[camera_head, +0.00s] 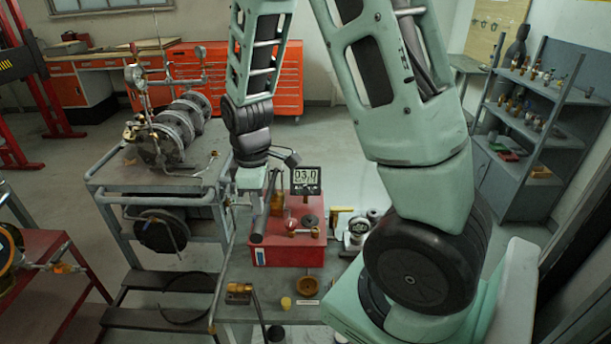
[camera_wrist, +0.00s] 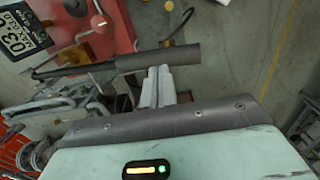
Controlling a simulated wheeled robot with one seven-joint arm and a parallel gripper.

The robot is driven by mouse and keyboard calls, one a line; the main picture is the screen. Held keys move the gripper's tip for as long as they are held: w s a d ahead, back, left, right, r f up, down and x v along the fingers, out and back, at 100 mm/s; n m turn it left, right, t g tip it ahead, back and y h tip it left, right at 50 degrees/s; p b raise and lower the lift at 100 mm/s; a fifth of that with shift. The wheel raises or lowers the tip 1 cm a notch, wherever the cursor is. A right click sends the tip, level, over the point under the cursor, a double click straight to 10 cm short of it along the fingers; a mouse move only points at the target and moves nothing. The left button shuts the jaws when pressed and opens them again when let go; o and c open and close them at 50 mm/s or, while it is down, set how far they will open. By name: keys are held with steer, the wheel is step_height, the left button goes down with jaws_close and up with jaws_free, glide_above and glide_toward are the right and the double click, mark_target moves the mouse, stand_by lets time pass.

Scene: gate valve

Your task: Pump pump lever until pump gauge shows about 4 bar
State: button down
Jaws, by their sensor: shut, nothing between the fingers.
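The red pump box (camera_head: 288,250) stands on a grey table, and part of it shows in the wrist view (camera_wrist: 103,40). Its dark digital pump gauge (camera_head: 306,180) reads 03.0; it also shows turned sideways in the wrist view (camera_wrist: 20,35). The pump lever (camera_head: 264,205) stands steeply tilted at the box's left side, and its dark grey grip crosses the wrist view (camera_wrist: 160,58). My gripper (camera_wrist: 159,72) is shut and empty, its pale fingertips right against or just beside the grip; contact cannot be told. In the head view my fingers are largely hidden.
A grey cart (camera_head: 140,178) with flanged valve parts stands close on the left. Brass fittings (camera_head: 238,293) and an amber ring (camera_head: 307,286) lie in front of the pump. A metal valve part (camera_head: 357,230) sits to its right. Grey shelves (camera_head: 535,110) stand far right.

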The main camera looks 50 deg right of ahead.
mark_target(260, 219)
steer(key=shift+f+b, duration=2.2)
steer(key=shift+f, duration=0.5)
steer(key=shift+r, duration=0.2)
steer(key=shift+r+p, duration=1.35)
steer(key=shift+r, duration=0.05)
steer(key=shift+f+b, duration=0.4)
steer(key=shift+f, duration=0.1)
